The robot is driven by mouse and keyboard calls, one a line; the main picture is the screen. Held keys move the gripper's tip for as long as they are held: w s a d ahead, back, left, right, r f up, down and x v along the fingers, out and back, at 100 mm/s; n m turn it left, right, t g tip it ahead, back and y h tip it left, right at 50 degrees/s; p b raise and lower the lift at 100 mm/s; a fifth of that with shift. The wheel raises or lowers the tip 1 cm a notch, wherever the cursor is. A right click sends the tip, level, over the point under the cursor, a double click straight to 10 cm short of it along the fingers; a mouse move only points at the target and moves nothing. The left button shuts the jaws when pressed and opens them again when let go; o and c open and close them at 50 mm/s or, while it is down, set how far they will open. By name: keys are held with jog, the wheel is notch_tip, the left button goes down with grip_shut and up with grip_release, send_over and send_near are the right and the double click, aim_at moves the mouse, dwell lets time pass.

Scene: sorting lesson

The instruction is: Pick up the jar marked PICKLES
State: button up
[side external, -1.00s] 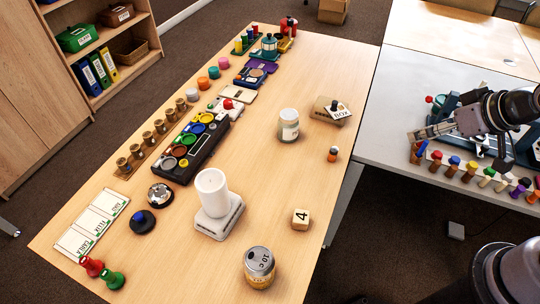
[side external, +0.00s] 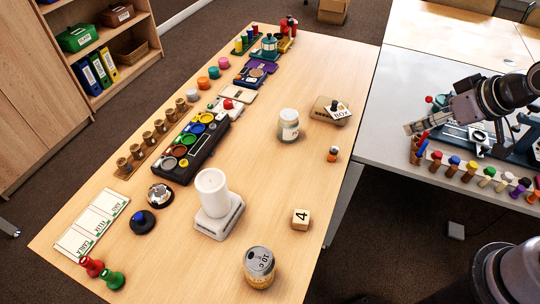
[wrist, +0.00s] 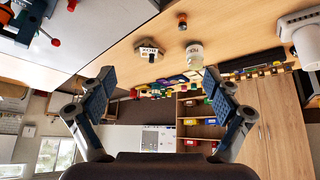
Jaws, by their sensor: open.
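A glass jar (side external: 289,126) with a pale label and a light lid stands upright on the wooden table, right of centre in the side view. Its label is too small to read. The jar also shows in the wrist view (wrist: 194,56), beyond the fingers and right of the middle. My gripper (side external: 409,128) is above the grey table, right of the jar and well apart from it. In the wrist view the gripper's two blue-padded fingers (wrist: 158,78) are spread wide with nothing between them.
A white canister on a scale (side external: 213,193), a can (side external: 259,267) and a number block (side external: 300,219) stand nearer. The wood around the jar is mostly clear.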

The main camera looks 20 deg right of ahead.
jog(key=w+a+r+n+g, duration=0.25)
jog(key=w+r+n, duration=0.2)
jog(key=w, duration=0.55)
jog(key=n+g, duration=0.4)
jog(key=n, duration=0.9)
send_over(288, 126)
jog(key=w+d, duration=0.1)
jog(key=w, duration=0.2)
jog(key=f, duration=1.8)
jog(key=shift+s+d, duration=0.2)
jog(key=shift+s, duration=0.05)
jog(key=shift+a+f, duration=0.1)
jog(key=shift+f, duration=0.6)
notch_tip(288, 126, down, 10)
jog(key=shift+f, duration=0.1)
jog(key=c, duration=1.3)
